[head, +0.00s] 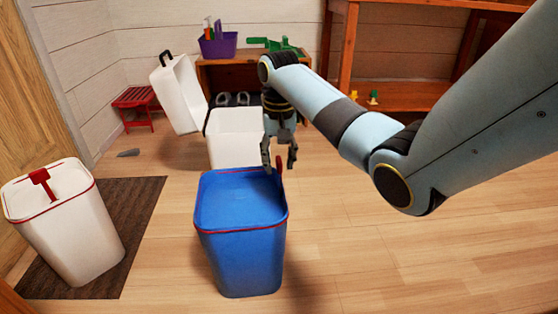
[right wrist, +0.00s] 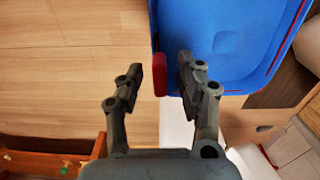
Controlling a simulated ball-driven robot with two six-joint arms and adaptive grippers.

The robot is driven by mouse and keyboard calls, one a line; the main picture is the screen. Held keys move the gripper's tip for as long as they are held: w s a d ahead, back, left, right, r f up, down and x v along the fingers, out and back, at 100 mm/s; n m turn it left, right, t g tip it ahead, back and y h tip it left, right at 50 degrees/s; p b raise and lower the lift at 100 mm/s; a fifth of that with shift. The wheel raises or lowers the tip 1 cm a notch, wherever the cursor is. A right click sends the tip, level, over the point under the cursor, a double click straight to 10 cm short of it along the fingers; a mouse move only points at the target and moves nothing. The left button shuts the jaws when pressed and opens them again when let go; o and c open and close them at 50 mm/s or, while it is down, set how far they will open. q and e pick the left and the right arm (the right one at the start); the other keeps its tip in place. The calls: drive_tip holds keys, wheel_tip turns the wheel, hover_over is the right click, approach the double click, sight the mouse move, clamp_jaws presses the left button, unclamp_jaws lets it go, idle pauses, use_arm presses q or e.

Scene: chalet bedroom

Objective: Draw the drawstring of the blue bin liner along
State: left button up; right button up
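The blue bin liner (head: 240,200) shows as a blue, square, open-topped shape standing upright on the wood floor. Its red drawstring (head: 240,232) runs around the rim. A red pull tab (head: 281,172) stands up at the rim's far right corner. My right gripper (head: 279,160) is above that corner, pointing down, with its fingers apart. In the right wrist view, the red tab (right wrist: 159,75) lies between the open fingertips, with a gap to the left finger. The blue liner (right wrist: 225,40) fills the upper right there. My left gripper is not in view.
A white bin (head: 75,225) with a red drawstring and tab stands on a dark mat (head: 135,225) at left. An open white bin (head: 232,140) stands behind the blue one. A red stool (head: 137,100) and wooden shelf (head: 400,95) are farther back. Floor at right is clear.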

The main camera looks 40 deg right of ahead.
sight(279, 170)
clamp_jaws()
drive_tip(key=shift+f+p, duration=0.35)
drive_tip(key=shift+f, duration=1.25)
unclamp_jaws()
wheel_tip(279, 170, up, 12)
drive_tip(key=shift+c, duration=0.4)
